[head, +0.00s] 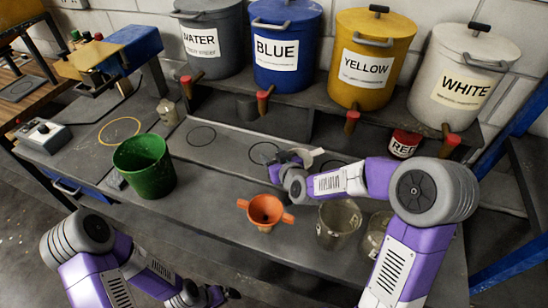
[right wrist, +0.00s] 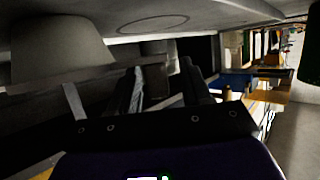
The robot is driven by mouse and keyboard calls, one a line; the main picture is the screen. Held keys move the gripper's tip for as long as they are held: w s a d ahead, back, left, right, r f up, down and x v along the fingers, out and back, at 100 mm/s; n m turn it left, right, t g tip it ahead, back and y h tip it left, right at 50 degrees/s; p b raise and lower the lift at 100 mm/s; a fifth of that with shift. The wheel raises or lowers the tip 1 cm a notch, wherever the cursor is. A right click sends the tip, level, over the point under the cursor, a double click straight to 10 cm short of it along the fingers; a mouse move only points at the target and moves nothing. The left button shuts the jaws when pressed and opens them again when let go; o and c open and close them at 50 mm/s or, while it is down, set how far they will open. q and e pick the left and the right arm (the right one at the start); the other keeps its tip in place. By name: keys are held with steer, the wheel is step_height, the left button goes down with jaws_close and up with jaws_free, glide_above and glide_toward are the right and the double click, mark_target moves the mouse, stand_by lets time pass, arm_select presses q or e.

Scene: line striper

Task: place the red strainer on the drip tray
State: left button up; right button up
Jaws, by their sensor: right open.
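The red strainer (head: 264,209), an orange-red bowl with two side handles, sits upright on the front of the bench in the head view. The drip tray (head: 225,148) is the long grey strip with dark circles below the taps. My right gripper (head: 309,157) is over the tray side of the bench, behind the strainer and apart from it. Its fingers (right wrist: 163,88) are apart with nothing held between them in the right wrist view. My left gripper (head: 222,295) is low at the bottom edge, in front of the bench; its jaws are too dark to read.
A green bucket (head: 145,166) stands left of the strainer. Clear containers (head: 338,223) stand right of it, partly behind my right arm. Red-handled taps (head: 264,100) overhang the tray below the blue tank (head: 284,45). A small red can (head: 404,143) stands at right.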

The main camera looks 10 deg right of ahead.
steer(key=shift+s+r, duration=0.15)
steer(key=shift+r, duration=0.05)
steer(key=shift+p+v, duration=0.4)
steer(key=shift+v, duration=3.2)
